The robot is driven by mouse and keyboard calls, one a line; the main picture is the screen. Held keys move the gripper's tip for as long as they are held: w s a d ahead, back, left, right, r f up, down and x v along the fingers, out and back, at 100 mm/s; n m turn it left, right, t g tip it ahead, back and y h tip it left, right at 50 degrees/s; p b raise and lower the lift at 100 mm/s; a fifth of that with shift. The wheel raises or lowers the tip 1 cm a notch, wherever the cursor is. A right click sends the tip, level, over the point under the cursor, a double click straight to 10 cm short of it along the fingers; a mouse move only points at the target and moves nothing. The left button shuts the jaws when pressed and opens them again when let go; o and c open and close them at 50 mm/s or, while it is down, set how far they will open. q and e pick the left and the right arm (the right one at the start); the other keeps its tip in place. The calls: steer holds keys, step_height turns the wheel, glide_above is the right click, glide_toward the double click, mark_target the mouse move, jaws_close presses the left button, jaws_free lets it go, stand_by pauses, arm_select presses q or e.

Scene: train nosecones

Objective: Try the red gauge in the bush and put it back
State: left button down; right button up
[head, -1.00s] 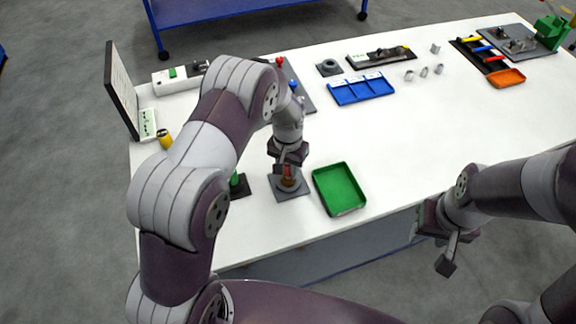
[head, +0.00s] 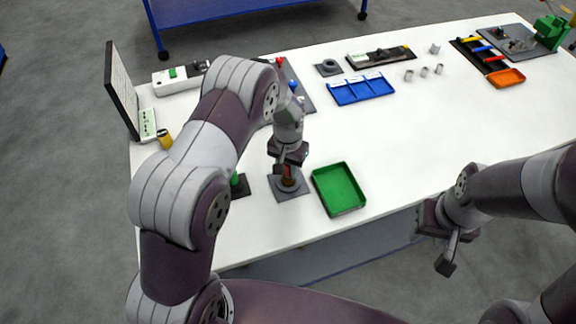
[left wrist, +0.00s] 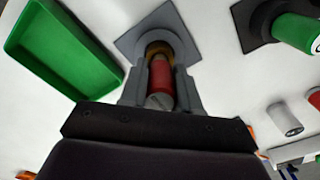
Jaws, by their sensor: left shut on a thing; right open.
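The red gauge (left wrist: 161,80) is between the fingers of my left gripper (left wrist: 160,95) in the left wrist view. Its far end meets the brass-coloured bush (left wrist: 158,48), which stands on a grey square plate (left wrist: 128,40). How deep the gauge sits in the bush I cannot tell. In the head view my left gripper (head: 285,168) points down over the plate (head: 289,193), and the gauge (head: 288,174) shows just below it. My right gripper (head: 452,250) is open and empty, off the front edge of the table.
A green tray (head: 339,188) lies just right of the plate. A green piece (head: 237,180) stands on a dark base to the left. A blue compartment tray (head: 361,90) and several small grey cylinders lie further back. The middle right of the table is clear.

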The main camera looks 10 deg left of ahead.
arm_select(q)
steer(key=shift+f+b, duration=0.55)
steer(key=shift+f, duration=0.45)
stand_by(2.1)
steer(key=shift+r, duration=0.1)
stand_by(0.8)
steer(key=shift+r+p, duration=2.9)
steer(key=shift+r, duration=0.85)
steer(key=shift+f, duration=0.1)
